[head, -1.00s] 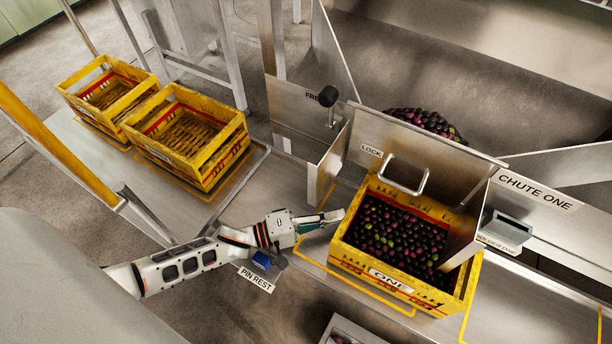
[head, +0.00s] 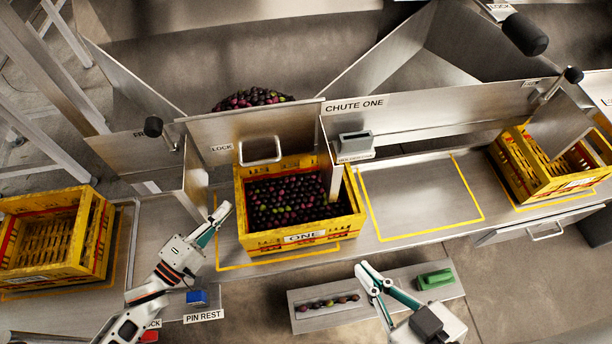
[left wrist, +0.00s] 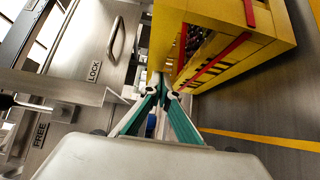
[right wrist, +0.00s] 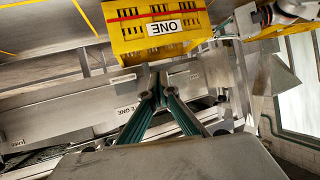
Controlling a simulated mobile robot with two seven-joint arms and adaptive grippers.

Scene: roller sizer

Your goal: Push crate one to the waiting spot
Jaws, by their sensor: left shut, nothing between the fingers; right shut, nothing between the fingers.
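Crate one (head: 302,238) is a yellow crate labelled ONE, filled with dark and some green olives.
An empty yellow crate (head: 100,236) stands at the left, another (head: 518,190) at the right. A lower shelf (head: 392,287) holds a row of olives and a green block (head: 435,279). A blue block (head: 197,297) lies by the PIN REST label (head: 203,316). A metal gate with a handle (head: 205,128) rises behind crate one.

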